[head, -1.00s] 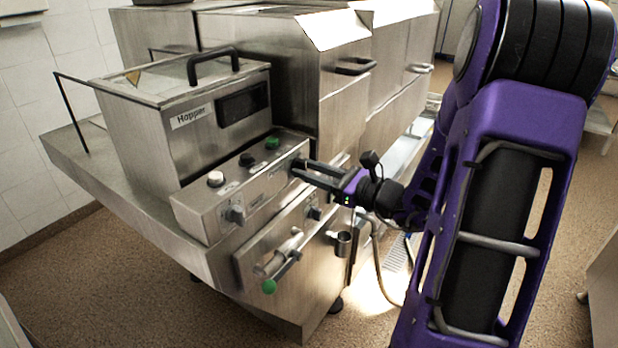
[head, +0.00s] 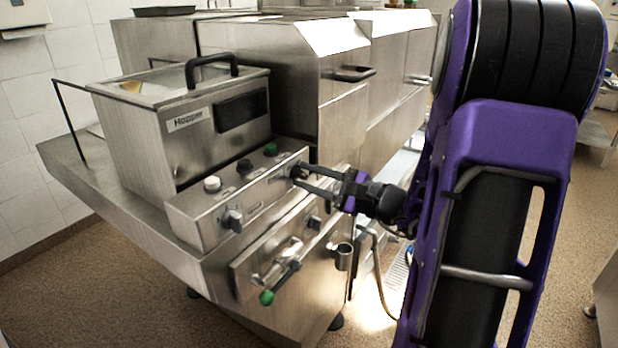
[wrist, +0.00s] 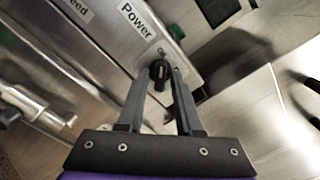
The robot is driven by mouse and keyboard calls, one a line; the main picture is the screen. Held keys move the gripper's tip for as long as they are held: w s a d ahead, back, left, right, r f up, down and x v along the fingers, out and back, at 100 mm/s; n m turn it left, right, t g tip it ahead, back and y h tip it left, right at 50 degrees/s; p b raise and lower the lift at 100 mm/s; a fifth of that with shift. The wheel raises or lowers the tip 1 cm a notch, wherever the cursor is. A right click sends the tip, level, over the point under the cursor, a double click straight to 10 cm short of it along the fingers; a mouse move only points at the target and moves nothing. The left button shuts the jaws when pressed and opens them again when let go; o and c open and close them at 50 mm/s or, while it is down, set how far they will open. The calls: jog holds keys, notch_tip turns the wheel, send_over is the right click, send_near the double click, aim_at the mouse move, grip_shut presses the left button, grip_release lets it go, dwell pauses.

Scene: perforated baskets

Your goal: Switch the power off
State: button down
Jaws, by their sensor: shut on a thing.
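The Power knob (wrist: 159,74) is a small black rotary knob on the steel control panel (head: 240,200). The Power label (wrist: 135,21) stands above it in the wrist view, with a small "On" mark beside the knob. My gripper (wrist: 159,72) is shut on the knob, one dark finger on each side. In the head view my gripper (head: 298,172) reaches the right end of the panel from the right. The fingers hide most of the knob there.
A green button (head: 270,150), a black button and a white button line the panel top. Another knob (head: 232,218) is at its left. The hopper (head: 150,140) stands behind.

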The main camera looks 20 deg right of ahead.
dwell(0.5)
jog(key=c, duration=0.9)
grip_release()
jog(key=shift+o, duration=0.2)
jog(key=v, duration=1.7)
jog(key=shift+s+p, duration=0.25)
jog(key=shift+p, duration=0.1)
jog(key=shift+w, duration=0.1)
